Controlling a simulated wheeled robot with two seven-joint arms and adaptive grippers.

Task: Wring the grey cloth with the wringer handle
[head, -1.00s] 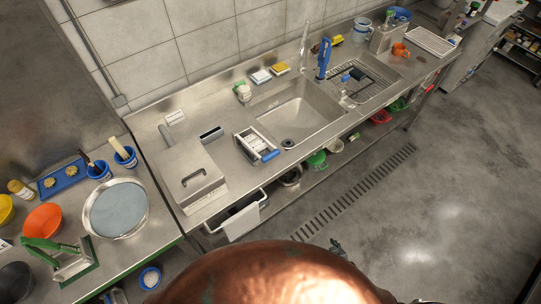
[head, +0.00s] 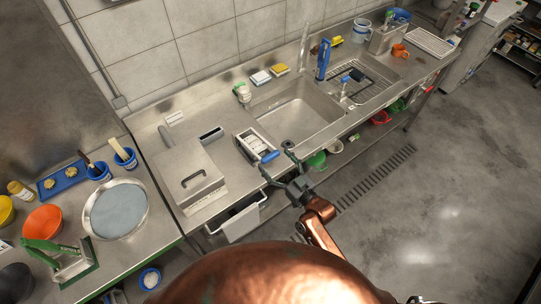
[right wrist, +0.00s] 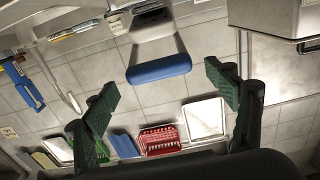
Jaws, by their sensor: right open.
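The wringer (head: 247,139) is a small metal frame with pale parts inside, at the front of the steel counter left of the sink. Its blue handle (head: 268,157) is at its front right end. In the right wrist view the blue handle (right wrist: 159,69) lies across the view, ahead of and between my fingertips, and I see no contact. My right gripper (head: 277,162) is open and empty in front of the handle, at the counter edge; its green-padded fingers are spread in the right wrist view (right wrist: 162,82). I cannot make out the grey cloth clearly. My left gripper is out of view.
The sink basin (head: 302,108) lies right of the wringer, and a lidded steel box (head: 185,180) stands left of it. A white bin (head: 242,222) hangs below the counter edge. Colored bowls sit on the lower shelf. The left counter holds a round pan (head: 144,225).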

